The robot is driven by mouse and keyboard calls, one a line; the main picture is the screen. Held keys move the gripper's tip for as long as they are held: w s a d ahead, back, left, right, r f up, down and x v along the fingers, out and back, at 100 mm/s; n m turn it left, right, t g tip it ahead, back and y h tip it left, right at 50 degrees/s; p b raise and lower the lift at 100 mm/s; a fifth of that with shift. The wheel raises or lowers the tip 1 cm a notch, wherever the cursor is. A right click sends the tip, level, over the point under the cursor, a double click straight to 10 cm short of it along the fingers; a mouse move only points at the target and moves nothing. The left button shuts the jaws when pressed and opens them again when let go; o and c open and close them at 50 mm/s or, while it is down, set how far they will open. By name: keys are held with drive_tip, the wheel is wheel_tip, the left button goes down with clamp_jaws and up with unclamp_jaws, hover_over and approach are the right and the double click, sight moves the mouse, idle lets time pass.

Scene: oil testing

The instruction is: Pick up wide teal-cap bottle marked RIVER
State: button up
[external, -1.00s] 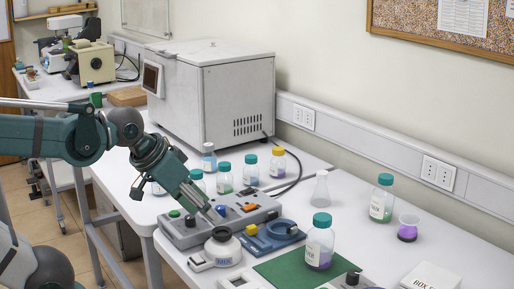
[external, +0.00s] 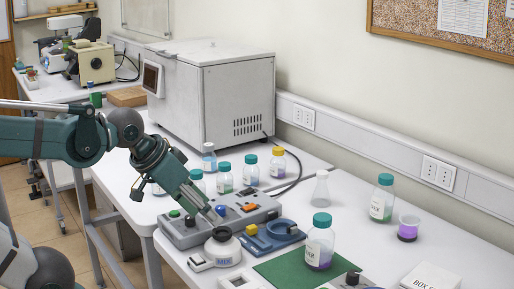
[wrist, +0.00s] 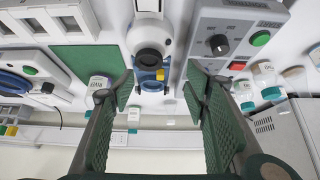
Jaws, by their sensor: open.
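Several teal-capped bottles stand on the bench in the external view. A wide one with purple liquid (external: 319,245) stands upright on the green mat (external: 277,268). Another with green liquid (external: 382,198) stands farther back at the right. More teal-capped bottles, including one at the middle (external: 250,171) and one to its left (external: 224,178), stand behind the grey control box. My gripper (external: 211,215) is open and empty above the control box, apart from every bottle. Its spread fingers also show in the wrist view (wrist: 160,92).
A grey control box (external: 190,232) and a white round-topped device (external: 215,258) lie beneath my gripper. A yellow-capped bottle (external: 277,163), a clear flask (external: 321,188) and a purple-filled beaker (external: 408,228) stand nearby. A large white machine (external: 225,100) stands behind.

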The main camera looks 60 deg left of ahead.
sight(320, 216)
drive_tip(key=o, duration=0.4)
drive_tip(key=shift+o, duration=0.2)
drive_tip(key=shift+w+d+r+p, duration=0.3)
drive_tip(key=shift+w+r+p, duration=0.1)
drive_tip(key=shift+w+p, duration=0.15)
drive_tip(key=w+d+m+g+h+p, duration=0.1)
drive_tip(key=w+d+m+p, duration=0.2)
drive_tip(key=w+d+p, duration=0.2)
drive_tip(key=w+d+m+g+h+p, duration=0.1)
drive_tip(key=w+d+m+g+p, duration=0.1)
drive_tip(key=w+d+m+p, duration=0.2)
drive_tip(key=w+d+m+g+h+p, duration=0.1)
drive_tip(key=w+d+m+p, duration=0.3)
drive_tip(key=w+d+p, duration=0.3)
drive_tip(key=shift+w+d+g+h, duration=0.15)
drive_tip(key=shift+w+g+h, duration=0.2)
drive_tip(key=shift+w, duration=1.25)
drive_tip(key=shift+w+d+f+m+p, duration=0.3)
drive_tip(key=shift+d+f+m, duration=0.1)
drive_tip(key=shift+f+m, duration=0.1)
